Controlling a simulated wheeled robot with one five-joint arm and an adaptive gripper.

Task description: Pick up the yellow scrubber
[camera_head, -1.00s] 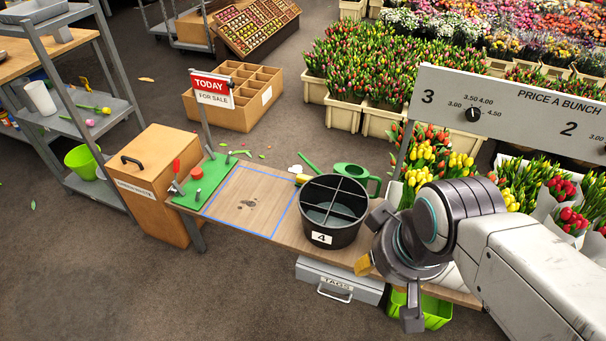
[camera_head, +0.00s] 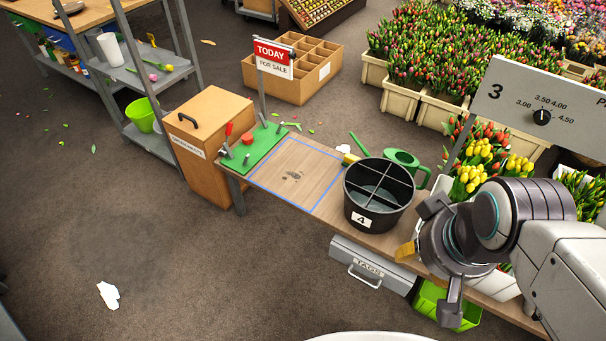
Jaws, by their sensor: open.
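A small yellow piece (camera_head: 350,158), perhaps the scrubber, lies on the wooden bench behind the black bucket (camera_head: 362,198), which partly hides it. A second, orange-yellow piece (camera_head: 405,251) shows at the bench's front edge, right of the bucket.
The bucket, marked 4, has dividers. A green watering can (camera_head: 403,160) stands behind it. A price board (camera_head: 545,110) and tulip crates stand behind the gripper.

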